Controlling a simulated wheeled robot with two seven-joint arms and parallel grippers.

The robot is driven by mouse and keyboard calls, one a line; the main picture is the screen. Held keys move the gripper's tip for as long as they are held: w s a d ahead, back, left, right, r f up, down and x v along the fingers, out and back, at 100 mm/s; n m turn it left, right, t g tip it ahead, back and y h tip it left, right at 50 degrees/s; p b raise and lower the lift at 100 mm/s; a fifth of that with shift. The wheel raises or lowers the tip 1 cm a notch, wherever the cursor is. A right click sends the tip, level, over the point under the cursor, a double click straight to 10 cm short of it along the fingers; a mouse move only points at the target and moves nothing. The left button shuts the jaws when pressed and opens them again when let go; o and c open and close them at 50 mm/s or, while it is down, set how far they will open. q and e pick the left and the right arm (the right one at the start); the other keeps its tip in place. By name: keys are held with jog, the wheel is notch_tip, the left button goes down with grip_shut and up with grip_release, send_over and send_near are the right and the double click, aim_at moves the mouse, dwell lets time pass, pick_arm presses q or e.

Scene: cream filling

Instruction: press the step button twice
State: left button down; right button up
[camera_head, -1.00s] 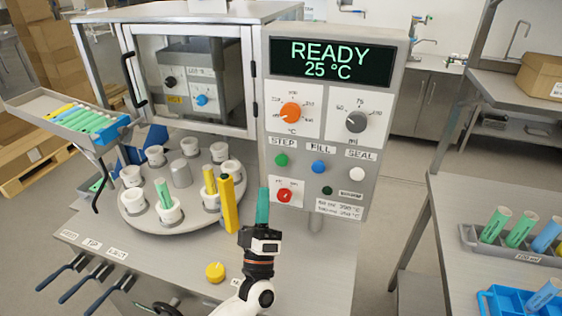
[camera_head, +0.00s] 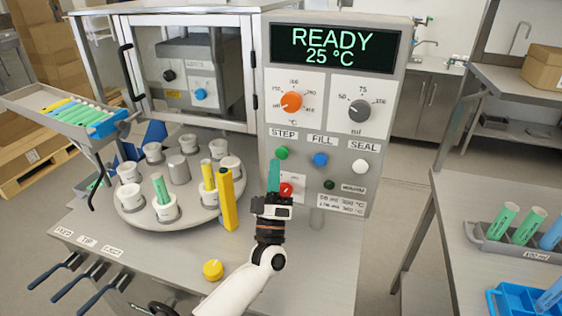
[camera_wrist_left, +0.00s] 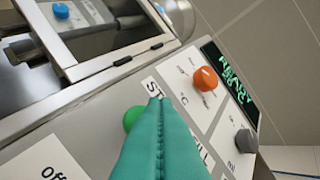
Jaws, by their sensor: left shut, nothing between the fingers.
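The green STEP button (camera_head: 281,153) is on the upright control panel, under the STEP label. In the left wrist view the green button (camera_wrist_left: 132,118) is partly hidden behind my fingers. My left gripper (camera_head: 274,163) has teal fingers, shut and empty, with the tips just below the button in the head view. The fingertips (camera_wrist_left: 157,100) lie close to the STEP label in the wrist view. I cannot tell whether they touch the button. The display (camera_head: 334,48) reads READY 25 °C. My right gripper is not in view.
A blue FILL button (camera_head: 320,159) and a white SEAL button (camera_head: 360,166) sit to the right. A red knob (camera_head: 286,190) is just below. A turntable (camera_head: 140,212) with white holders and a tall yellow post (camera_head: 227,200) stand left of my arm.

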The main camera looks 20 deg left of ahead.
pick_arm(q)
jog(key=shift+w, duration=0.55)
jog(key=shift+b, duration=0.3)
dwell(1.4)
jog(key=shift+w, duration=0.45)
